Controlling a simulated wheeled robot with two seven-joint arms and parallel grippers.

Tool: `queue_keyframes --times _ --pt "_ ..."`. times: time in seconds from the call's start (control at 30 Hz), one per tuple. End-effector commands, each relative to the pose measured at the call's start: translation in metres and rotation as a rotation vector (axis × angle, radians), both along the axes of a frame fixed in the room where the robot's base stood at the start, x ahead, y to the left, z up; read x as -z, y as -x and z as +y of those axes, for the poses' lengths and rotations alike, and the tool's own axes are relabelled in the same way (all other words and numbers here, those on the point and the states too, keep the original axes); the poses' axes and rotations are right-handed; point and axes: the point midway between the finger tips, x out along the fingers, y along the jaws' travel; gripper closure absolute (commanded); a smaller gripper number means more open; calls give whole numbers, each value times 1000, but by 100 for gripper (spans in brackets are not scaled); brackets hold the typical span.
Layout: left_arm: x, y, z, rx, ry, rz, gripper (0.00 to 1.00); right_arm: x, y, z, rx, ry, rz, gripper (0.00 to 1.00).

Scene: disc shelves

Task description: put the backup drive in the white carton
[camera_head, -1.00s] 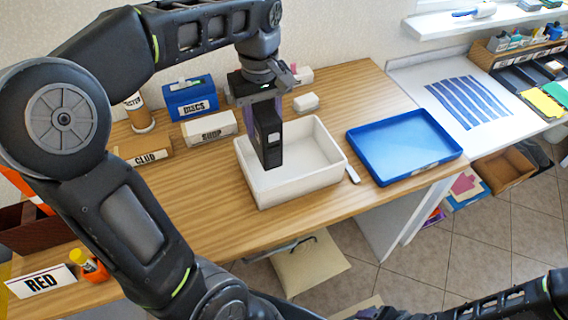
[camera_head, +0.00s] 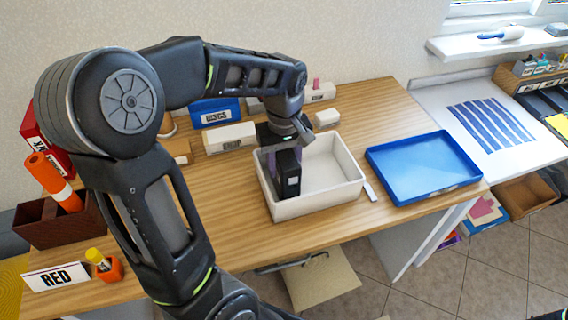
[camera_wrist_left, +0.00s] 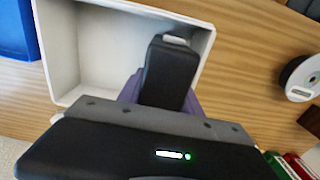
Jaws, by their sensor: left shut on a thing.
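The backup drive is a black block (camera_head: 288,178) in the head view, upright, with a small pale mark on its side. It also shows in the left wrist view (camera_wrist_left: 170,72). My left gripper (camera_head: 277,160) is shut on it, with purple fingers on either side. The white carton (camera_head: 345,194) is an open box on the wooden table. The drive is lowered within the carton's outline, at its left side. Whether it touches the carton's floor I cannot tell. The carton's wall also shows in the left wrist view (camera_wrist_left: 50,50). My right gripper is not in view.
A blue tray (camera_head: 385,183) lies right of the carton, with a small pale strip (camera_head: 369,190) between them. White and blue labelled boxes (camera_head: 230,138) stand behind. A brown holder (camera_head: 60,225) and a RED sign (camera_head: 56,277) are at left.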

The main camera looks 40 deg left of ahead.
Motion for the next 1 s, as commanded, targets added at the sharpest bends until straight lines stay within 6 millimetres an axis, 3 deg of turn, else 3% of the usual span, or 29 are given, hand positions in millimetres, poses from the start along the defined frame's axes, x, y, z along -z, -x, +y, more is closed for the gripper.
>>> queue_keyframes --times 0.4,0.43,0.7,1.0 --pt "7 0 0 0 0 -2 100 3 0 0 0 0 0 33" --pt "8 0 0 0 1 -1 57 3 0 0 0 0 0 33" --pt "7 0 0 0 1 -1 36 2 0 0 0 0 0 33" --pt "4 0 0 0 1 -1 36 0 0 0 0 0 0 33"
